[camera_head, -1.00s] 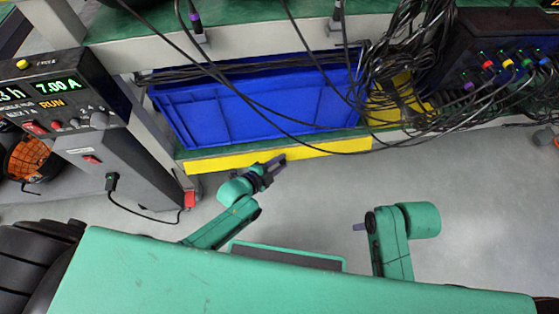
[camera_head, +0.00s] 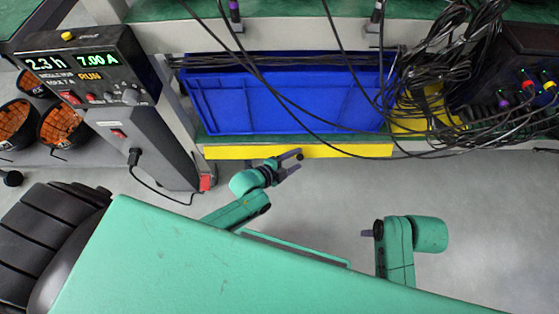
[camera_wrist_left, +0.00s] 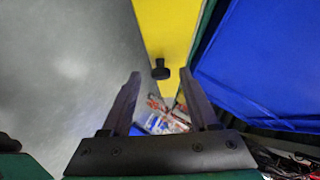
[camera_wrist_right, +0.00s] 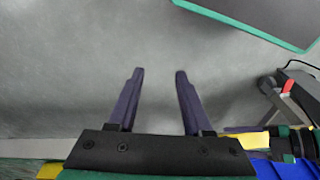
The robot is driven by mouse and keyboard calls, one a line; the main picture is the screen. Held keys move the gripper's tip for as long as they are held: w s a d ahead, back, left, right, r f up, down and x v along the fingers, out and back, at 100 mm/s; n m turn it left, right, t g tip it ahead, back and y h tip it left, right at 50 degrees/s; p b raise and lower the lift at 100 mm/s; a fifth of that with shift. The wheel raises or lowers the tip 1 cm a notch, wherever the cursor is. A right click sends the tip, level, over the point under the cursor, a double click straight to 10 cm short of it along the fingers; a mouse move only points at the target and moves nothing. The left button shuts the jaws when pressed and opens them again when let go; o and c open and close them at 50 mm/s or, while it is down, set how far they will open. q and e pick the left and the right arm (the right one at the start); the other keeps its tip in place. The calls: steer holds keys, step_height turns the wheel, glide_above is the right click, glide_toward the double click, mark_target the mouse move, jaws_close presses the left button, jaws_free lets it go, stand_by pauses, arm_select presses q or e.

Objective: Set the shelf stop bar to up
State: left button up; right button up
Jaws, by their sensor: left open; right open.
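The yellow shelf stop bar (camera_head: 345,151) runs along the front edge of the lower shelf, below the blue bin (camera_head: 285,100). In the left wrist view, the yellow bar (camera_wrist_left: 166,30) carries a black knob (camera_wrist_left: 160,70). My left gripper (camera_head: 298,161) is open close in front of the bar. In its wrist view, the knob lies between the open fingertips (camera_wrist_left: 160,80), apart from both; how far ahead it is I cannot tell. My right gripper (camera_head: 368,233) is away from the shelf over the floor, and its wrist view shows the fingers (camera_wrist_right: 160,73) open and empty.
A control box (camera_head: 95,75) with lit displays stands on a grey post at the left, its black cable hanging down. Dark cables (camera_head: 425,95) hang over the bin and the shelf's right side. Grey floor (camera_head: 325,205) is free between my arms.

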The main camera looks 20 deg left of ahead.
arm_select(q)
steer(key=p+v, duration=0.4)
steer(key=v, duration=0.9)
steer(key=shift+s, duration=0.2)
arm_select(e)
step_height(320, 180, down, 11)
steer(key=s+d, duration=0.2)
steer(key=shift+s+d+f+h, duration=0.15)
steer(key=shift+s+f+h, duration=0.05)
steer(key=shift+s+h, duration=0.1)
arm_select(q)
steer(key=shift+r, duration=0.15)
